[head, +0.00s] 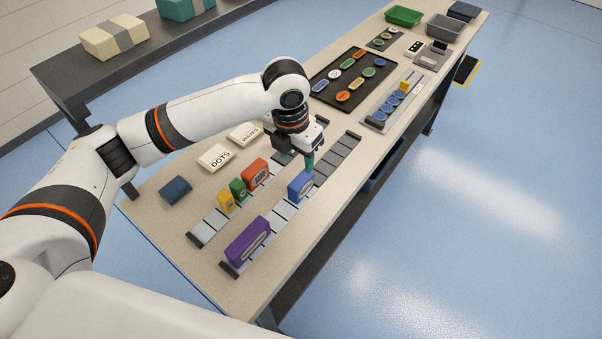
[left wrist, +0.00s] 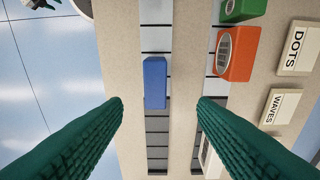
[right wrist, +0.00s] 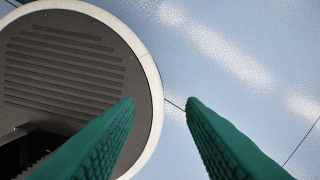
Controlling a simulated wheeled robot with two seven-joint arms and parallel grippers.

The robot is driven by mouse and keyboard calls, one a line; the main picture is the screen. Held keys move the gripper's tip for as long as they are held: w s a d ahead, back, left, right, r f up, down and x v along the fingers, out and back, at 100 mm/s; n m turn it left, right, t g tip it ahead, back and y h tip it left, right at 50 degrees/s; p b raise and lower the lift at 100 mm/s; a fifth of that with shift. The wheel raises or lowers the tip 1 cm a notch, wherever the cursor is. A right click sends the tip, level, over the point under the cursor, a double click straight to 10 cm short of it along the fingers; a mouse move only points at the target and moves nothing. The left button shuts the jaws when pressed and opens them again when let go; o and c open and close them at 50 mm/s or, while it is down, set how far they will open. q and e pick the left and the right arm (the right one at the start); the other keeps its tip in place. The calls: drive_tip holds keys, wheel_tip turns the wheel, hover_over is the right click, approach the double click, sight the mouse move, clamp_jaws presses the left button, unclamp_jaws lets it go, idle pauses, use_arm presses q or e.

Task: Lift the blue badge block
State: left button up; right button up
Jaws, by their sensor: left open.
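The blue badge block (head: 300,187) stands on the front slotted rail in the head view, with a pale badge on its side. In the left wrist view the blue block (left wrist: 155,83) lies ahead of the fingertips, between their lines. My left gripper (head: 297,160) is open and empty, just above and behind the block in the head view; I see no contact. Its green ribbed fingers also show in the left wrist view (left wrist: 160,103). My right gripper (right wrist: 160,103) has its fingers apart with nothing between them, over the floor and my round base.
On the front rail stands a purple block (head: 247,241). The rear rail holds yellow (head: 226,201), green (head: 238,190) and orange (head: 255,173) blocks. A dark blue block (head: 175,190) and DOTS sign (head: 216,157) lie behind. A black badge tray (head: 338,91) is farther along.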

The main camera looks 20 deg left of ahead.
sight(300, 180)
use_arm(q)
drive_tip(key=f, duration=0.4)
drive_tip(key=shift+s+d+p, duration=0.25)
drive_tip(key=shift+s+p, duration=0.05)
drive_tip(key=shift+p, duration=0.1)
drive_tip(key=shift+w+f, duration=0.1)
drive_tip(key=shift+f, duration=0.25)
drive_tip(key=shift+w+f, duration=0.1)
drive_tip(key=shift+f, duration=0.15)
drive_tip(key=f, duration=0.1)
drive_tip(key=f+p, duration=0.1)
drive_tip(key=f, duration=0.2)
drive_tip(key=shift+w+d+f, duration=0.15)
drive_tip(key=shift+w+f, duration=0.05)
drive_tip(key=shift+w, duration=0.05)
drive_tip(key=shift+f+p, duration=0.3)
drive_tip(key=shift+f, duration=0.1)
drive_tip(key=shift+w, duration=0.1)
use_arm(e)
drive_tip(key=shift+s+d+r, duration=0.15)
drive_tip(key=shift+s+r, duration=0.35)
drive_tip(key=shift+r, duration=0.15)
drive_tip(key=shift+s+d+r, duration=0.15)
drive_tip(key=shift+s+r, duration=0.3)
drive_tip(key=shift+r, duration=0.15)
use_arm(q)
drive_tip(key=shift+c, duration=0.4)
use_arm(e)
drive_tip(key=shift+s, duration=0.1)
